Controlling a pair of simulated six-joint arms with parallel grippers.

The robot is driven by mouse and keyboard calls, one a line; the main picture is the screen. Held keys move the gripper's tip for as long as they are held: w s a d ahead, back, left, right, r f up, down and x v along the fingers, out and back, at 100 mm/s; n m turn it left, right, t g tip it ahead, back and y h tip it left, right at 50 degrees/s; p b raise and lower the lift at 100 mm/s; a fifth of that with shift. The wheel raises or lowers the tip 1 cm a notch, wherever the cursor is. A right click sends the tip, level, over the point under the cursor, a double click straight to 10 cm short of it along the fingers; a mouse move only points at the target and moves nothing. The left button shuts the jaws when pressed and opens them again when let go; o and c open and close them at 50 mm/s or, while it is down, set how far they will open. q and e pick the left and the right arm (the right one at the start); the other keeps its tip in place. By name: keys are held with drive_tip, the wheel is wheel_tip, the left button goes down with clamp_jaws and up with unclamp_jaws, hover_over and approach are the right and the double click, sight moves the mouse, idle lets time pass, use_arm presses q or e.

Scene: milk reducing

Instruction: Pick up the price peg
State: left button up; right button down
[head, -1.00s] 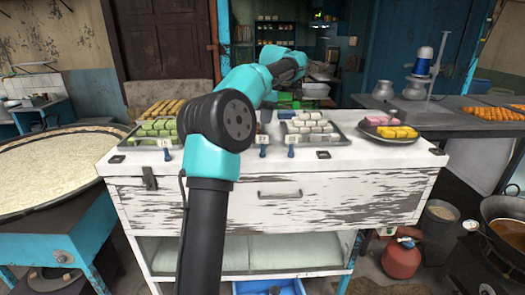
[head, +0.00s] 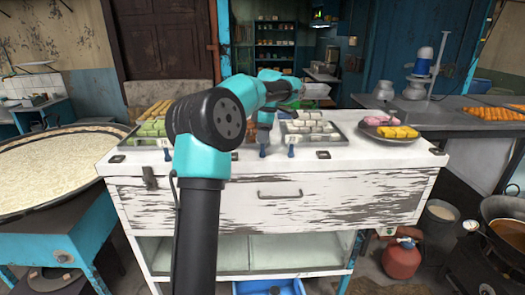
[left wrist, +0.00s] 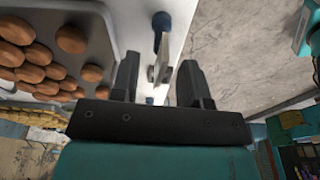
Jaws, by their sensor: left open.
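My left gripper (left wrist: 159,78) is open, with its two dark fingers apart in the left wrist view. A price peg with a pale card (left wrist: 163,62) shows in the gap between the fingers, beside the brown sweets tray; I cannot tell whether a finger touches it. Blue peg parts show above and below the card there. In the head view, blue price pegs stand along the front of the white counter: one at the left (head: 167,154), one below my left wrist (head: 263,151), one right of it (head: 291,151). The fingers are not clear in that view. My right gripper is not in view.
Brown round sweets (left wrist: 40,55) lie in a metal tray (left wrist: 113,15) left of the fingers. Green sweets (head: 152,129), white sweets (head: 310,127) and a plate of pink and yellow sweets (head: 378,135) stand on the counter (head: 350,157).

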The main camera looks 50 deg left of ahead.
sight(263, 146)
use_arm(q)
drive_tip(key=shift+s+a+f, duration=0.1)
drive_tip(key=shift+s+f, duration=0.05)
drive_tip(key=shift+f, duration=1.05)
clamp_jaws()
